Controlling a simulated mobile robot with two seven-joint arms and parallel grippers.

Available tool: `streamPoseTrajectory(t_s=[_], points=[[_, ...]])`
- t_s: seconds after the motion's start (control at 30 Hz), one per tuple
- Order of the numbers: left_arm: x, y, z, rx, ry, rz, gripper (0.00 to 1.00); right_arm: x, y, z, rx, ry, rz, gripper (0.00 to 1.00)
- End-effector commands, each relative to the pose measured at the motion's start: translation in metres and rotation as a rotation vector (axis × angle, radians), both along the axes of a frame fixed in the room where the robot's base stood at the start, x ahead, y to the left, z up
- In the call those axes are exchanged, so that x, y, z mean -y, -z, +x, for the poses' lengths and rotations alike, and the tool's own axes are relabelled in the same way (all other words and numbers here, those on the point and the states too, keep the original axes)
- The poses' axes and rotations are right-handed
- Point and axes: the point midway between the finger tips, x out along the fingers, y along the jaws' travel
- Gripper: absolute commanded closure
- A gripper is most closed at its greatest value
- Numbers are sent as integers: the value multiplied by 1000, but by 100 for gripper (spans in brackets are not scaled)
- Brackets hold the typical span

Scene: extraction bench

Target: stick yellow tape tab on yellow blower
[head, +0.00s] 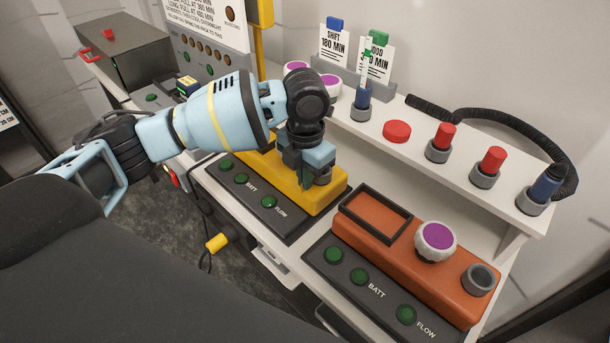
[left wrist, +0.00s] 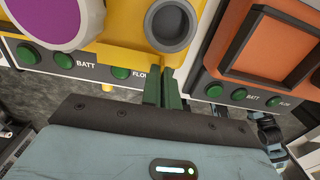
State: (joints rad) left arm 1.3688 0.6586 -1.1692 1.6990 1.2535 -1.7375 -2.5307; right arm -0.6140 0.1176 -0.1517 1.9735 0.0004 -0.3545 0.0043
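The yellow blower (head: 322,197) sits on a dark base with green buttons, on the white bench. In the left wrist view the yellow blower (left wrist: 128,32) fills the top, with a purple-faced knob and a grey round socket (left wrist: 171,25). My left gripper (head: 306,181) points down over the blower's right end. In the left wrist view its green fingers (left wrist: 165,85) are close together at the blower's front edge, just below the socket. I cannot tell whether anything thin is between them. I cannot make out a yellow tape tab. My right gripper is out of view.
An orange blower (head: 410,251) stands to the right, with a frame, a purple-faced knob and a socket. A shelf behind holds red-capped pieces (head: 441,138), a red disc (head: 397,131) and sign cards (head: 376,60). A yellow-ended piece (head: 217,242) hangs at the bench front.

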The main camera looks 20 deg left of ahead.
Motion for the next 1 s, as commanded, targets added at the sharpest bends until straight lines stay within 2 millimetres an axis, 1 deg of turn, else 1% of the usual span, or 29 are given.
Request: streamPoseTrajectory(t_s=[0.57,1.0], points=[[0,5,0,-1,0,0,100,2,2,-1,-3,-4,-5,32],[0,8,0,-1,0,0,100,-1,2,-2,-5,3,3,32]])
